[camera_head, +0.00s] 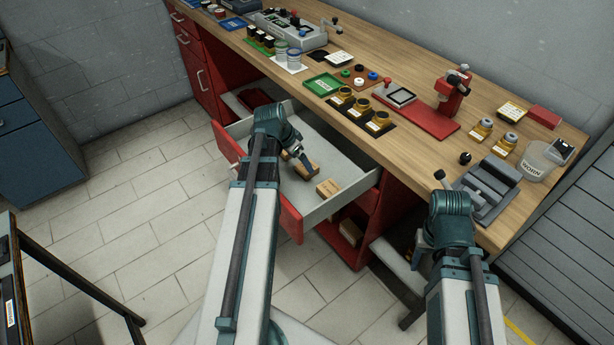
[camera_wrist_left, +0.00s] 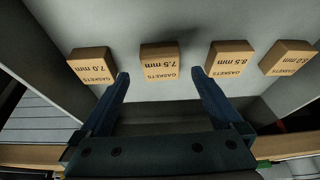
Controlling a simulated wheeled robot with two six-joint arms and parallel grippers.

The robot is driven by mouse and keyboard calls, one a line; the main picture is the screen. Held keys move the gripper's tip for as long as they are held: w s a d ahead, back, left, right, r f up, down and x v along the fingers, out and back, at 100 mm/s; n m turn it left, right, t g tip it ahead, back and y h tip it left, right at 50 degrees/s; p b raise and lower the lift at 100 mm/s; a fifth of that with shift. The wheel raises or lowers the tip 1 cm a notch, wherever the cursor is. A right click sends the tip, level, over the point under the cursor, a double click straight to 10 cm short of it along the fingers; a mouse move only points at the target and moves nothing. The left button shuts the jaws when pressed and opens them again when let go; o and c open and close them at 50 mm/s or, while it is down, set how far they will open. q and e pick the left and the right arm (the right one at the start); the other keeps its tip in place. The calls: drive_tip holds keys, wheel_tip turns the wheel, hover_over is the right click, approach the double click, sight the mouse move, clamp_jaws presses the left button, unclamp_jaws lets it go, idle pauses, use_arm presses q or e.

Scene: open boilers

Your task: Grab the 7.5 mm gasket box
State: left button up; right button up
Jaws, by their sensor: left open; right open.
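The 7.5 mm gasket box (camera_wrist_left: 160,60) is a small tan carton on the drawer floor, label upside down in the left wrist view. My left gripper (camera_wrist_left: 160,76) is open and empty, its fingertips on either side of this box's near edge in the picture. The box is not held. In the head view my left gripper (camera_head: 304,162) is low inside the open drawer, beside a tan box (camera_head: 313,169); its label is unreadable there. My right gripper (camera_head: 414,258) is open, below the bench's front edge, its fingers partly hidden by my arm.
The 7.0 mm box (camera_wrist_left: 91,65) is left of it; the 8.5 mm box (camera_wrist_left: 230,58) and 8.0 mm box (camera_wrist_left: 288,57) are right. The drawer's walls (camera_head: 349,197) surround my left gripper. The workbench top (camera_head: 400,150) holds jars, trays and tools.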

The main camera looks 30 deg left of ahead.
use_arm(q)
drive_tip(key=shift+f, duration=0.1)
drive_tip(key=b+x, duration=0.4)
drive_tip(key=x, duration=0.1)
drive_tip(key=shift+w+b, duration=0.3)
drive_tip(key=shift+w, duration=0.05)
drive_tip(key=c, duration=1.4)
drive_tip(key=shift+r, duration=0.2)
wheel_tip(320, 180, up, 10)
drive_tip(key=p, duration=1)
drive_tip(key=shift+p, duration=0.3)
